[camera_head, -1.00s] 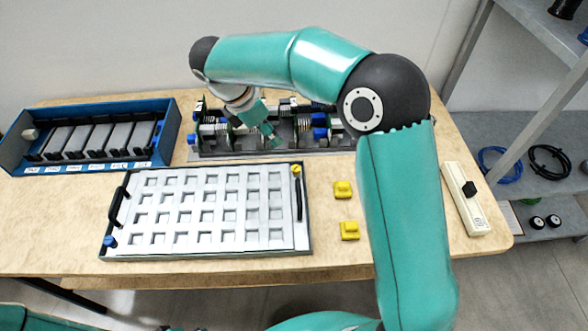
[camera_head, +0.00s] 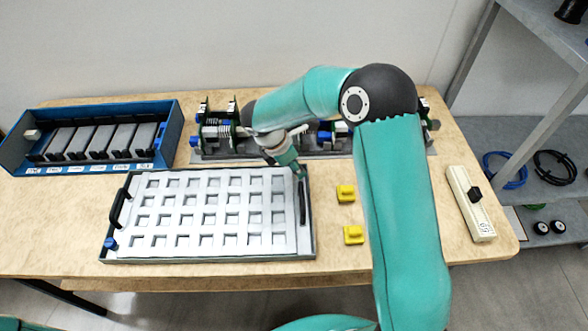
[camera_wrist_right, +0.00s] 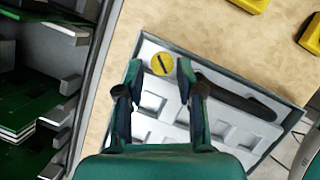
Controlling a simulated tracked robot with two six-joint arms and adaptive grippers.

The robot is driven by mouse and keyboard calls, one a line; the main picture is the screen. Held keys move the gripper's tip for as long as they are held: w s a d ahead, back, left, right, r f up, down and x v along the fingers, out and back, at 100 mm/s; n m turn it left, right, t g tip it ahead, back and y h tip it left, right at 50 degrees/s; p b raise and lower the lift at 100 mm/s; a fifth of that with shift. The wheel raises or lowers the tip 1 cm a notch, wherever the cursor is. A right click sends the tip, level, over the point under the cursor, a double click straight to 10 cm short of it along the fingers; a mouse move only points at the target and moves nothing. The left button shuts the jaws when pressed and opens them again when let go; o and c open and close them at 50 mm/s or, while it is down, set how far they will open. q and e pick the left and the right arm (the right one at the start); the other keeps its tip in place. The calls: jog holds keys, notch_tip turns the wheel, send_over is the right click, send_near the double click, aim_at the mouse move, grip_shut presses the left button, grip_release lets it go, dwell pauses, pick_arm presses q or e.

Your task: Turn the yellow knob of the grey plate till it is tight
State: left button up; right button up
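The grey plate (camera_head: 246,206), with rows of square pockets, lies on the table at front centre. My right gripper (camera_head: 300,174) is at its upper right corner in the head view and hides the yellow knob there. In the right wrist view the round yellow knob (camera_wrist_right: 162,64) with a dark slot shows at the plate's corner. The two fingertips of my right gripper (camera_wrist_right: 158,74) are apart on either side of it. I cannot tell whether they touch it or how high they are. My left gripper is out of view.
A black handle (camera_wrist_right: 236,97) stands close to the knob. Two yellow blocks (camera_head: 346,193) (camera_head: 353,234) lie right of the plate. An assembly with green boards (camera_head: 216,131) stands behind it, and a blue crate (camera_head: 88,167) at left.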

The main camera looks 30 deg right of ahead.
jog(key=shift+x, duration=0.95)
grip_shut()
jog(key=shift+a, duration=0.45)
jog(key=shift+d, duration=0.4)
jog(key=shift+d+r+m, duration=0.2)
jog(key=shift+m, duration=0.1)
dwell(0.4)
